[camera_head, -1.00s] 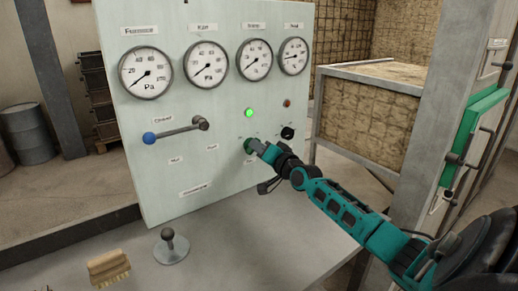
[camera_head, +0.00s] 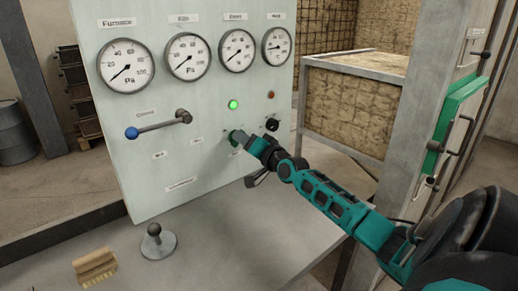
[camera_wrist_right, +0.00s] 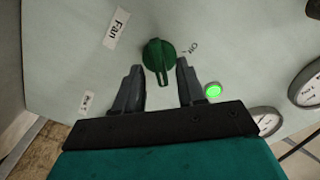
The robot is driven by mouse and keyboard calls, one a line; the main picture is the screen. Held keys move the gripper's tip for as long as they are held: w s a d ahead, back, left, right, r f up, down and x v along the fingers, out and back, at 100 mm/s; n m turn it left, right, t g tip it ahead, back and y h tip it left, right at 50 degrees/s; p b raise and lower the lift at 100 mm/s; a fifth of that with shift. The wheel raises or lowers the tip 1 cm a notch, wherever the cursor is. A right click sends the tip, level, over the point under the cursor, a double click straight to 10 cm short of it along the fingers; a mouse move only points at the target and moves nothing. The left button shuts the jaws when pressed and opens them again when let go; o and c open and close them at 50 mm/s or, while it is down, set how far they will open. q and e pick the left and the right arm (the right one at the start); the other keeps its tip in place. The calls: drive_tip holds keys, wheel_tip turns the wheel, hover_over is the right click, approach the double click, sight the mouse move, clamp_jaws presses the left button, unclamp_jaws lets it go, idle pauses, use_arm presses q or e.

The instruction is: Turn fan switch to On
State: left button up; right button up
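The green fan switch (camera_head: 235,137) is a round knob on the pale control panel (camera_head: 140,105). In the right wrist view the knob (camera_wrist_right: 158,52) is seen close up, its pointer ridge toward the gripper, between a "Fan" label and small lettering, possibly "On" or "Off". My right gripper (camera_wrist_right: 159,70) is open, one finger either side of the knob's lower part, with gaps visible. In the head view my right gripper (camera_head: 250,143) reaches the knob from the lower right and partly hides it. My left gripper is out of view.
A lit green lamp (camera_head: 233,104), a dark red lamp (camera_head: 271,95) and a black knob (camera_head: 272,124) are close by. A blue-tipped lever (camera_head: 160,126) sticks out left. Several gauges line the top.

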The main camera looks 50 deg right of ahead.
drive_tip(key=s+a+p, duration=0.1)
drive_tip(key=s, duration=1.1)
drive_tip(key=shift+a, duration=0.2)
drive_tip(key=shift+s, duration=0.1)
